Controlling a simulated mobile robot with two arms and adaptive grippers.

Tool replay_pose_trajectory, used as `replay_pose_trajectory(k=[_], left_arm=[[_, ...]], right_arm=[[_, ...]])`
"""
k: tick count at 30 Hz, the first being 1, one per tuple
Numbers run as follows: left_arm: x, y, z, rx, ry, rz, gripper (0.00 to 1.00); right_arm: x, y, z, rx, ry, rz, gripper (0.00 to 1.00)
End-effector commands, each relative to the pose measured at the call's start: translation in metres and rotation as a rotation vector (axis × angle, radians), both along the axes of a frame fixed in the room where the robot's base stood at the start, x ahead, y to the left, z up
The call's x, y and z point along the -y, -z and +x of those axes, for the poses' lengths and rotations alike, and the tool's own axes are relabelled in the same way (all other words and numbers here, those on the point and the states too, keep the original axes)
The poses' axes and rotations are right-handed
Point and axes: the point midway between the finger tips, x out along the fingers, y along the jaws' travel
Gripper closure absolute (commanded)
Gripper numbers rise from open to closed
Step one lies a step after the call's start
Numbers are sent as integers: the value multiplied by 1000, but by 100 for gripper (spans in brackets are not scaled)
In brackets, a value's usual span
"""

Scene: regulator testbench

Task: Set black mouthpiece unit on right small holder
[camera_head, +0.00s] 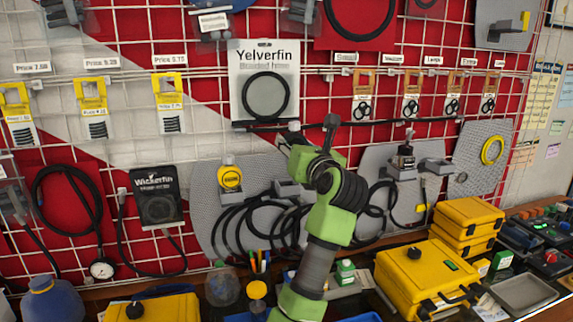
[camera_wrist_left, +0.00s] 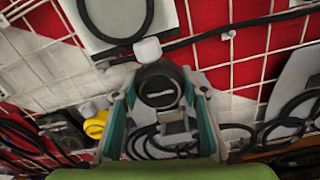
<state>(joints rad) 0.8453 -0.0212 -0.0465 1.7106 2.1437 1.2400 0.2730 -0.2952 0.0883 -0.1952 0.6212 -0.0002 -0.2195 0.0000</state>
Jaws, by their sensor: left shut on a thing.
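My left gripper (camera_head: 290,142) is raised in front of the wall grid, below the Yelverfin pack. In the left wrist view its fingers (camera_wrist_left: 160,86) are shut on a round black unit (camera_wrist_left: 158,91), which looks like the black mouthpiece unit. In the head view my gripper mostly hides that unit. A small grey holder (camera_head: 287,189) juts from the left grey panel, partly behind my arm. Another small grey holder (camera_head: 436,166) is on the panel to the right and looks empty. Which one is the right small holder I cannot tell. My right gripper is not in view.
A yellow round unit (camera_head: 230,177) sits on the left panel. A black bottle-like unit (camera_head: 405,157) stands on the right panel. Black hoses (camera_head: 240,222) hang below my gripper. Yellow cases (camera_head: 427,275) crowd the bench at the right.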

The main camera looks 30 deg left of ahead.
Motion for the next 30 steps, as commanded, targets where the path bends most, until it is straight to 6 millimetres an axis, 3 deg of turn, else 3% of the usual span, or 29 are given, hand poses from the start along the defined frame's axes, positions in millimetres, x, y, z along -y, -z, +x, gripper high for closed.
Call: replay_pose_trajectory(k=[6, 11, 18, 30], left_arm=[[-22, 33, 13, -4, 2, 3, 88], [-29, 43, 17, -3, 3, 1, 88], [-34, 73, 20, -6, 2, 3, 88], [-33, 83, 20, -1, 4, -1, 88]], right_arm=[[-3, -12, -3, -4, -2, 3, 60], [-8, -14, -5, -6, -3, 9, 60], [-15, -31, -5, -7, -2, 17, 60], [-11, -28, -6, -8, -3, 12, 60]])
